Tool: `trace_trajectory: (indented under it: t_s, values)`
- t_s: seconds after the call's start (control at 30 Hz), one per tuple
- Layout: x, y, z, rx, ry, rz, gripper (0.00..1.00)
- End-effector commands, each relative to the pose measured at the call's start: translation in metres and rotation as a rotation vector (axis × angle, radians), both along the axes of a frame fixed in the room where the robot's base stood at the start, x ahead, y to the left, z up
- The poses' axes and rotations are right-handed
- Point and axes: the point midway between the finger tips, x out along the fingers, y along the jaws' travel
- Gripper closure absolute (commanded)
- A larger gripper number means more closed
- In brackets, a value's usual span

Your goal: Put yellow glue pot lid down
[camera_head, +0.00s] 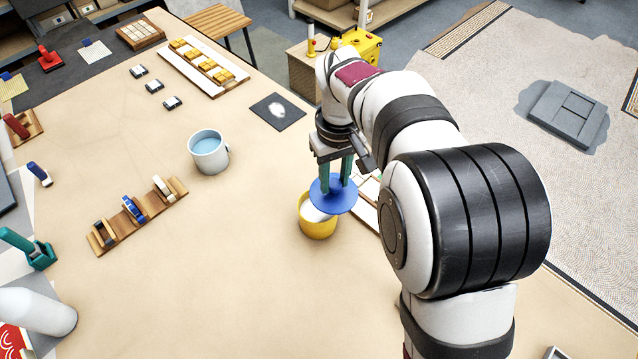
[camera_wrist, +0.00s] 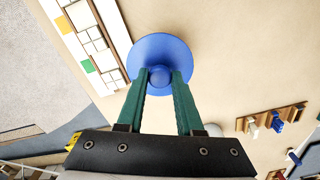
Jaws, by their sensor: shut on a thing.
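A round blue lid (camera_head: 333,195) with a knob is held in my gripper (camera_head: 338,176). In the wrist view my two green fingers (camera_wrist: 161,76) are closed on the knob of the blue lid (camera_wrist: 160,48). A yellow pot (camera_head: 317,227) with white contents stands on the table below the lid. In the head view the lid covers the upper right of the pot's opening, and white contents show at its left. Whether the lid touches the rim I cannot tell. The pot is hidden in the wrist view.
A light-blue bucket (camera_head: 208,152) stands left of the pot, and a wooden rack (camera_head: 137,215) with several tools lies further left. A white tiled panel (camera_wrist: 90,40) lies beside the lid in the wrist view. The table left of and in front of the pot is clear.

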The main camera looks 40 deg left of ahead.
Motion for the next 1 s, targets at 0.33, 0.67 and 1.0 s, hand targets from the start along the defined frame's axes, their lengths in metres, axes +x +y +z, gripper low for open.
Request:
trace_trajectory:
  t_s: [0.33,0.67,1.0]
  values:
    - [0.033,-0.068,0.045,0.000,0.000,-0.003,1.00]
    - [-0.010,-0.109,-0.032,-0.005,0.003,0.002,1.00]
    - [-0.015,-0.112,-0.111,-0.004,0.003,-0.003,1.00]
